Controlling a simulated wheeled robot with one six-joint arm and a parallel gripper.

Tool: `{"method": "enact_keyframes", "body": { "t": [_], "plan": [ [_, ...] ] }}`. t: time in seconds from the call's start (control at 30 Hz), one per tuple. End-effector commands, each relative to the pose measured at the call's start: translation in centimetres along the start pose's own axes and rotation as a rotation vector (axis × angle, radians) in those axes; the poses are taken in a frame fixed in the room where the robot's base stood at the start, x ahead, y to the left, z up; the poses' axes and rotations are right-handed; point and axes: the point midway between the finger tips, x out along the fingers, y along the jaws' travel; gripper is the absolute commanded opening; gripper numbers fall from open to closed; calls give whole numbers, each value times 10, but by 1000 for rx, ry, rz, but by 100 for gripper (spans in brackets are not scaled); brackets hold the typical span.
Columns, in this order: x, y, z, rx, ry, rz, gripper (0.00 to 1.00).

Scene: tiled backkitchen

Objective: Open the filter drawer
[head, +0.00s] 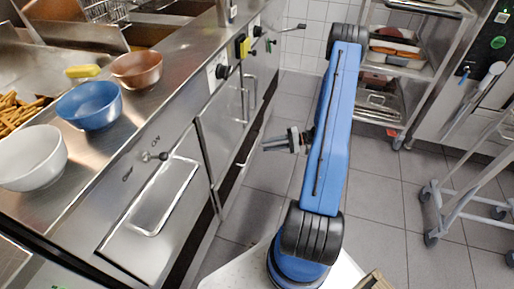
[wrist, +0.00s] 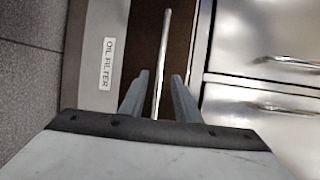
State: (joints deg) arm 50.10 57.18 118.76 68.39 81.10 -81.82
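The filter drawer (wrist: 181,45) shows in the wrist view as a dark brown front beside a grey strip with an "OIL FILTER" label (wrist: 107,63). Its long, thin bar handle (wrist: 164,40) runs up the picture between my fingers. My gripper (wrist: 160,86) is open, with one finger on each side of the bar in this view. In the head view my gripper (head: 268,143) points left at the low cabinet front, with a small gap to the handle (head: 252,148). I see no contact with the bar. The drawer looks shut.
Steel cabinet doors with handles (wrist: 285,61) lie beside the drawer. The counter above holds a white bowl (head: 32,158), a blue bowl (head: 90,106) and a brown bowl (head: 137,70). A rack trolley (head: 440,75) stands at back right. The tiled floor between is clear.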

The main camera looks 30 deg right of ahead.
Motion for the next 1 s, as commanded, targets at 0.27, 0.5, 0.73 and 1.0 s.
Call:
{"method": "enact_keyframes", "body": {
  "t": [0.27,0.5,0.73,1.0],
  "plan": [
    [44,0,0,1,-3,0,29],
    [58,0,0,1,-1,0,29],
    [60,0,0,0,0,0,29],
    [59,0,0,0,0,0,0]
  ]
}}
